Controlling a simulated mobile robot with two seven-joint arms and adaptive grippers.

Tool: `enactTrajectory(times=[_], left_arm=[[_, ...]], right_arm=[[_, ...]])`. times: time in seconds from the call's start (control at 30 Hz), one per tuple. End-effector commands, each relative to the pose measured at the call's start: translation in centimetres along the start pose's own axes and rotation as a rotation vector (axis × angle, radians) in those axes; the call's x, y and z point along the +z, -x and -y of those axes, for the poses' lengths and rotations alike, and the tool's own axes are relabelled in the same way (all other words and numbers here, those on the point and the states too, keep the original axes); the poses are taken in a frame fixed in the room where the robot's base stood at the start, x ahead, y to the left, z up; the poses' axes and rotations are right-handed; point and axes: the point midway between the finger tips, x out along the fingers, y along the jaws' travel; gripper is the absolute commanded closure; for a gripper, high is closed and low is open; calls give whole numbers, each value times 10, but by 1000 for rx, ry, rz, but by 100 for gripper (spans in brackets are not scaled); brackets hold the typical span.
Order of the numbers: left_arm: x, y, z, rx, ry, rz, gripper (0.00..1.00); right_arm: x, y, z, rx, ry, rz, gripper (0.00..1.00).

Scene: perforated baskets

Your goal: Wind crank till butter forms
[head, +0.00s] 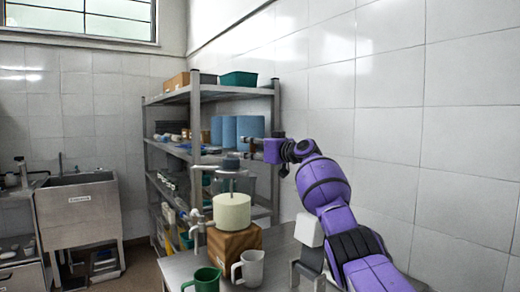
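A cream-coloured cylinder (232,212), which looks like the churn's vessel, stands upright on a wooden block (233,243) on the metal table. My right gripper (247,147) is at the end of the purple arm, close to the right of and slightly above the cap. I cannot tell whether it touches anything, and its fingers are too small to read. My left gripper is out of view.
A green mug (205,281) and a pale grey mug (249,268) stand at the table's front, near the block. A metal shelf (195,100) with bins and blue rolls stands behind. A sink (78,213) is at the left. The tiled wall is at the right.

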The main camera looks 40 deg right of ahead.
Motion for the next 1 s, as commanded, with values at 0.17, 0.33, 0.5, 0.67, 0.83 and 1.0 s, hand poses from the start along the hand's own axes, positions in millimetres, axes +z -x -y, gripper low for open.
enactTrajectory(times=[0.17, 0.33, 0.5, 0.67, 0.83, 1.0], left_arm=[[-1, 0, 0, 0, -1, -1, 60], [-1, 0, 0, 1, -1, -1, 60], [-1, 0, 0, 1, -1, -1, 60], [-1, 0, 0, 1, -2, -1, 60], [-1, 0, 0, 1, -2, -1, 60], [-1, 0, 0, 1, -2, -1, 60]], right_arm=[[1, 16, -1, 2, 5, 1, 65], [2, 41, -1, 1, 6, 3, 65], [2, 69, -1, 1, 6, 2, 65], [1, 93, 0, 0, 5, 2, 65], [0, 110, 0, 1, 4, 0, 65], [0, 116, 0, 0, 2, -1, 65]])
